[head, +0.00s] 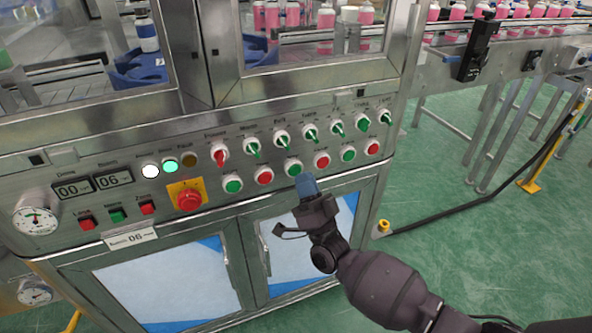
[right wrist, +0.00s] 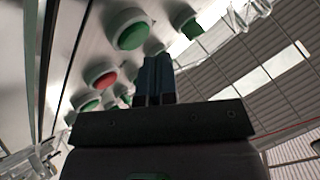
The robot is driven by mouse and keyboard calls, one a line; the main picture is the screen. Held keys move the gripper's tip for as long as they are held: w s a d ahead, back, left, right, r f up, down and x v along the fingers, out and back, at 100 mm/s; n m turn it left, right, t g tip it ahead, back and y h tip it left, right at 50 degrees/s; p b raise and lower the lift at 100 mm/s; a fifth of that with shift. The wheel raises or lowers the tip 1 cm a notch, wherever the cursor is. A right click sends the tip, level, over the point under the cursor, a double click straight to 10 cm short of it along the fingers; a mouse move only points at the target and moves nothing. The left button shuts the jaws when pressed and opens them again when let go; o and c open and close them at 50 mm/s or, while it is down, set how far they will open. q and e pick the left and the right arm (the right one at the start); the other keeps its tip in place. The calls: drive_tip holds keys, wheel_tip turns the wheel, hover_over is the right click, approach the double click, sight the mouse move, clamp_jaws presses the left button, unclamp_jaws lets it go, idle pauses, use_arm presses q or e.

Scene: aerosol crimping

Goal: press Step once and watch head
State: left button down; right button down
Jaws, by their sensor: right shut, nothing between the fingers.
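The control panel (head: 130,140) fills the machine's front. Its lower row alternates green and red push buttons, including a green button (head: 293,168) and a red button (head: 321,160). The labels are too small to read, so I cannot tell which is Step. My right gripper (head: 306,186) is shut and empty, its blue-grey fingertips just below and between these two buttons. I cannot tell whether it touches the panel. In the right wrist view its fingertips (right wrist: 157,78) show beside a green button (right wrist: 130,30) and a red button (right wrist: 101,74). My left gripper is out of view.
Above are a row of selector switches, including a red one (head: 220,153), and indicator lamps (head: 170,166). A red emergency stop (head: 188,198) sits left. Behind glass, a blue carousel (head: 135,70) holds a bottle. A conveyor (head: 510,50) carries pink bottles. Green floor (head: 480,240) lies right.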

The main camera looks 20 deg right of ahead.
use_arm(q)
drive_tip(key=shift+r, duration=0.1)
use_arm(e)
drive_tip(key=shift+s, duration=0.1)
